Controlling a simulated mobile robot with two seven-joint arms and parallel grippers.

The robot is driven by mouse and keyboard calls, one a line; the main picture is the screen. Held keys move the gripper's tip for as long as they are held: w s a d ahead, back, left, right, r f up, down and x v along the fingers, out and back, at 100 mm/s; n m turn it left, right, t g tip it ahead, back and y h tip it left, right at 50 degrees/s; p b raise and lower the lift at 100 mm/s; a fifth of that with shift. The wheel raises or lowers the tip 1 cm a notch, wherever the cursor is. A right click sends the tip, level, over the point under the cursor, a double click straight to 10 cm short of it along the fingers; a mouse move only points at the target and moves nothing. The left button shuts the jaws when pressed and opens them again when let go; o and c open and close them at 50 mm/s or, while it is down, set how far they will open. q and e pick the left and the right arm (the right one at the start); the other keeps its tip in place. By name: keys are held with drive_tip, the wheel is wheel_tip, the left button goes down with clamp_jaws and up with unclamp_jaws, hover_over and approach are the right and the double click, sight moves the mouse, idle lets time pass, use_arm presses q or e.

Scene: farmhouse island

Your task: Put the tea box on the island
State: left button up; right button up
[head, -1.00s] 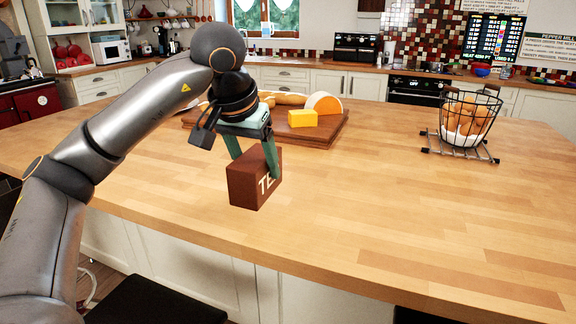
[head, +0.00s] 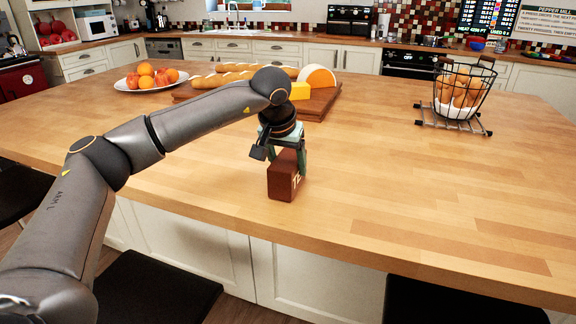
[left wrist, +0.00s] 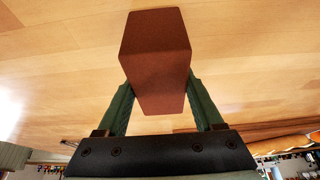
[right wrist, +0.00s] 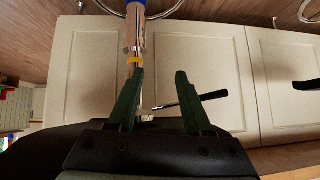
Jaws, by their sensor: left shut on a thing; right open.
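My left gripper (head: 288,160) points down over the island and is shut on the tea box. In the left wrist view the tea box (left wrist: 156,60) sits between the two green fingers (left wrist: 158,95). The box is upright at the island's (head: 400,190) near side; I cannot tell for sure whether its base touches the wood. My right gripper (right wrist: 160,90) is open and empty in front of pale cabinet doors, and it is out of the head view.
A cutting board (head: 325,108) with baguettes, a cheese wedge and a cheese wheel (head: 318,76) lies behind the box. A fruit plate (head: 130,84) stands at the back left. A wire basket (head: 460,92) stands at the right. The island's middle and right front are clear.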

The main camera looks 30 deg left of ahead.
use_arm(q)
drive_tip(key=shift+f, duration=0.2)
drive_tip(key=o, duration=1.5)
drive_tip(key=shift+c, duration=0.2)
drive_tip(key=shift+s+r, duration=0.1)
drive_tip(key=shift+r, duration=0.25)
drive_tip(key=p+v, duration=0.1)
drive_tip(key=v, duration=1)
drive_tip(key=shift+s+r, duration=0.2)
drive_tip(key=shift+r, duration=0.05)
